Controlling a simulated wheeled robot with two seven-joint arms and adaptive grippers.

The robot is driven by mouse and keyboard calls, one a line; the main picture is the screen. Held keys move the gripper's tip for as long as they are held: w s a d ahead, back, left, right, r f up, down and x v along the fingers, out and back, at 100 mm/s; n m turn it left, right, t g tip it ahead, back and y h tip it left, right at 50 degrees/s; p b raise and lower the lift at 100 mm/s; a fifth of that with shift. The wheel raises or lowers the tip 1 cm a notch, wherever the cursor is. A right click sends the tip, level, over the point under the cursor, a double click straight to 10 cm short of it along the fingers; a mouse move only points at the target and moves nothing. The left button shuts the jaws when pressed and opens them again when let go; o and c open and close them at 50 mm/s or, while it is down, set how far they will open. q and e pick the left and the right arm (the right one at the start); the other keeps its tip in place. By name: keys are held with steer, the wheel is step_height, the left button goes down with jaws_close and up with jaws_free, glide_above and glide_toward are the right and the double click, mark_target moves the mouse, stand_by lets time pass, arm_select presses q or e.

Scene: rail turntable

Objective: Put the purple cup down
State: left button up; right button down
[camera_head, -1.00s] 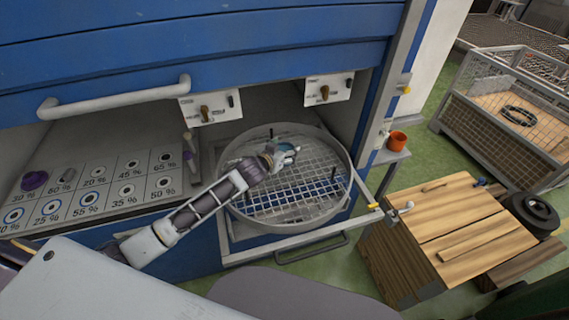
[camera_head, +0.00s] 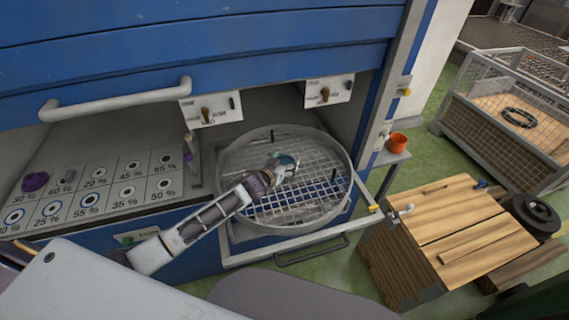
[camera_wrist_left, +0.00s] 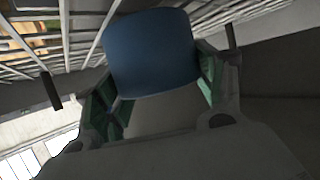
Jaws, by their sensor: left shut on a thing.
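My left gripper (camera_head: 284,164) is over the round wire-mesh basket (camera_head: 338,205) in the blue machine. It is shut on a dark blue, cup-like thing (camera_wrist_left: 152,52), which fills the space between the green-padded fingers in the left wrist view. In the head view this thing (camera_head: 288,160) is small and mostly hidden by the gripper. I cannot tell whether it touches the mesh. A purple round thing (camera_head: 34,181), perhaps a cup, sits on the percent-marked panel at the far left, apart from my gripper. My right gripper is not in view.
The basket's raised rim (camera_head: 232,150) surrounds the gripper. Levers hang on white plates above it (camera_head: 329,91). A wooden crate (camera_head: 465,230) stands at the front right.

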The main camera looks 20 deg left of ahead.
arm_select(q)
steer(key=shift+f, duration=0.2)
steer(key=shift+f, duration=0.15)
steer(key=o, duration=1.1)
steer(key=shift+s, duration=0.1)
steer(key=v, duration=1.2)
steer(key=shift+b, duration=0.35)
stand_by(0.7)
